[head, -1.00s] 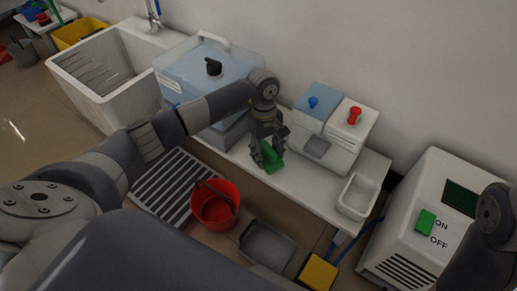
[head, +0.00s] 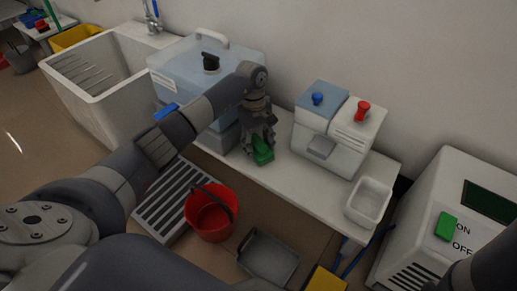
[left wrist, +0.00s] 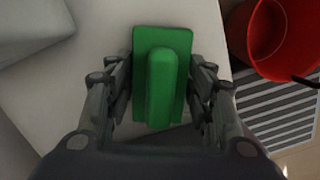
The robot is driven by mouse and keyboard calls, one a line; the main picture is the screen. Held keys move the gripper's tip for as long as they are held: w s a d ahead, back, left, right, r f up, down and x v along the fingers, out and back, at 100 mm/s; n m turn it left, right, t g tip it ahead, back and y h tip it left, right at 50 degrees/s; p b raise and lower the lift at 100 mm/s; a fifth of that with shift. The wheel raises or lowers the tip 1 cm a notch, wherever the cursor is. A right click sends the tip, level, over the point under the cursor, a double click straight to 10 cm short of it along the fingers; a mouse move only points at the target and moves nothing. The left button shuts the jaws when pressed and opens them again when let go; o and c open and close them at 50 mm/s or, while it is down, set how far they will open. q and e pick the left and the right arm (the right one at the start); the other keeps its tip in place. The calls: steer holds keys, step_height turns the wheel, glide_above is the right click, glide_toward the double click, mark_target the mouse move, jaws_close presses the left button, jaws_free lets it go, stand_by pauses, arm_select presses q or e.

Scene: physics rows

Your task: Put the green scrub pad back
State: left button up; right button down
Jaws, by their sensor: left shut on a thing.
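The green scrub pad (head: 262,152) is a flat green block with a raised rounded grip, best seen in the left wrist view (left wrist: 162,75). My left gripper (head: 258,142) is shut on it, with a finger on each side in the left wrist view (left wrist: 160,95). The pad is over the white bench top (head: 290,181), between the blue tank and the dispenser. I cannot tell whether it touches the bench. A shallow white tray (head: 369,201) sits at the bench's right end and looks empty. My right gripper is out of view.
A translucent blue tank (head: 190,75) stands behind my left arm. A white dispenser (head: 345,140) with blue and red knobs is right of the gripper. A red bucket (head: 211,215), a floor grate (head: 160,205) and a grey pan (head: 268,258) lie below the bench's front.

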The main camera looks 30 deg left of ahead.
arm_select(q)
steer(key=shift+r, duration=0.1)
steer(key=o, duration=1)
